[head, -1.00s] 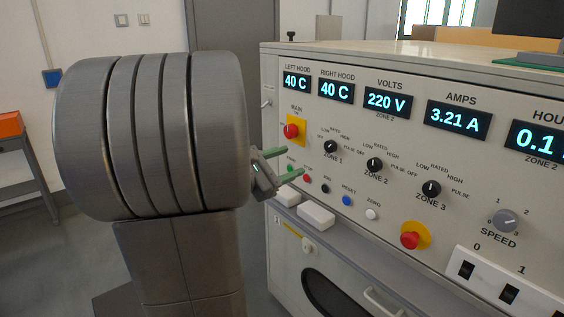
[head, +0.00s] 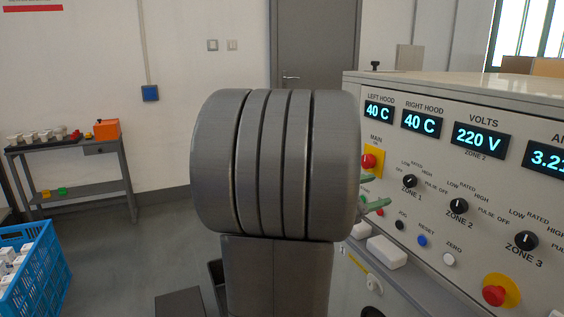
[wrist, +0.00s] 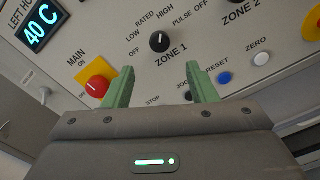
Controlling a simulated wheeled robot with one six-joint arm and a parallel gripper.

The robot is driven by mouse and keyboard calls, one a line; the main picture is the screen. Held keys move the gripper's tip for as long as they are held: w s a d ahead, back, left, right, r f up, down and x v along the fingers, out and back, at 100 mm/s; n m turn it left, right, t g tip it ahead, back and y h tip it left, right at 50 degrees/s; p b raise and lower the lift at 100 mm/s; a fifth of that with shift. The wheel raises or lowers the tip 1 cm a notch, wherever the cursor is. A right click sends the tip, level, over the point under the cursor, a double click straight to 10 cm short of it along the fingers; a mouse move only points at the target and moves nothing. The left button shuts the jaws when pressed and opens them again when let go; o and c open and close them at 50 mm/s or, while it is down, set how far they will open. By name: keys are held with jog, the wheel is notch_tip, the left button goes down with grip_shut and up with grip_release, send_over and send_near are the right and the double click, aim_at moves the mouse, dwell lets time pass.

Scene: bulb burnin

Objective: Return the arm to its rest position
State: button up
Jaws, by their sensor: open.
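My gripper (wrist: 161,90) is open and empty, its two green fingers apart in front of the control panel in the wrist view. The ZONE 1 knob (wrist: 159,41) shows above and between the fingertips, apart from them. The red MAIN button (wrist: 97,86) is just left of the left finger. The blue RESET button (wrist: 225,78) is right of the right finger. In the head view the green fingertips (head: 375,206) show beside the lower left of the panel. My large grey arm link hides the rest of my gripper.
The test cabinet (head: 430,85) stands at the right, with white blocks (head: 386,252) on its ledge. A grey side table (head: 100,155) with an orange box (head: 106,129) and a blue crate (head: 35,270) are at the left.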

aim_at(407, 182)
jog(key=b+x, duration=0.1)
jog(key=x, duration=0.9)
jog(key=shift+r, duration=0.1)
jog(key=shift+a, duration=0.1)
